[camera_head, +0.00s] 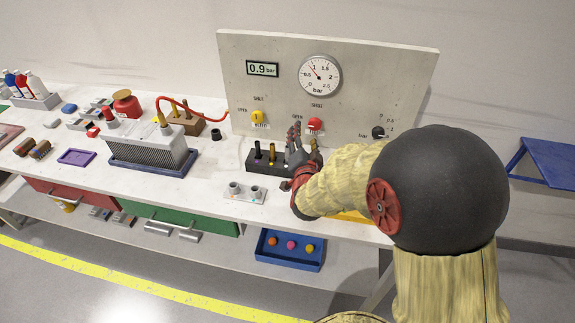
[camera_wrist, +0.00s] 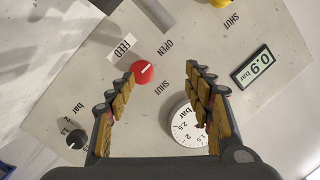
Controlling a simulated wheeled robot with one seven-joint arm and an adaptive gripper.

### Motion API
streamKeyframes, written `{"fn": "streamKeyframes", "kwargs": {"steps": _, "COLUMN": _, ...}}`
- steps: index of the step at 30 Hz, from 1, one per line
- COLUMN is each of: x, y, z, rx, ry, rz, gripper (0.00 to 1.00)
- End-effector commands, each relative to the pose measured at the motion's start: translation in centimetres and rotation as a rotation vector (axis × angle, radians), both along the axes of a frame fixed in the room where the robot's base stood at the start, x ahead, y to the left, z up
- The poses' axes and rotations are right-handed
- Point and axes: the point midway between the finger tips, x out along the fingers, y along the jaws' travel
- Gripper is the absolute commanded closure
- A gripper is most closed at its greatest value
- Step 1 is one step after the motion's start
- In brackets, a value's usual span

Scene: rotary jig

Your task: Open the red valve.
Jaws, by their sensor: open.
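In the wrist view the red valve (camera_wrist: 141,75) has a short white mark slanting toward upper right, with OPEN printed above right and SHUT below right. My gripper (camera_head: 296,140) is in front of the panel, beside the valve in the head view. In the wrist view my gripper (camera_wrist: 160,74) is open and empty; the valve shows between its fingers, nearer the left fingertips. I cannot tell the gap to the panel.
A yellow valve (camera_head: 258,117) is left of the red one, and a black knob (camera_head: 378,132) right. Above are a round gauge (camera_head: 320,75) and a 0.9 bar display (camera_head: 263,69). A black block (camera_head: 262,166) with upright pegs stands below the panel.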

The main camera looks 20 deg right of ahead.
Motion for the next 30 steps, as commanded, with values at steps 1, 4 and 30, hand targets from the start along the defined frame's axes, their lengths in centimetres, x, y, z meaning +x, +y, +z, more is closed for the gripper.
{"fn": "streamKeyframes", "kwargs": {"steps": 1, "x": 0.1, "y": 0.6, "z": 0.9, "rx": -0.001, "ry": 0.018, "rz": 0.02, "gripper": 0.48}}
{"fn": "streamKeyframes", "kwargs": {"steps": 4, "x": 0.0, "y": 1.8, "z": 1.8, "rx": -0.004, "ry": 0.07, "rz": 0.066, "gripper": 0.48}}
{"fn": "streamKeyframes", "kwargs": {"steps": 30, "x": -9.2, "y": 11.1, "z": 8.3, "rx": -0.158, "ry": 0.521, "rz": 0.455, "gripper": 0.48}}
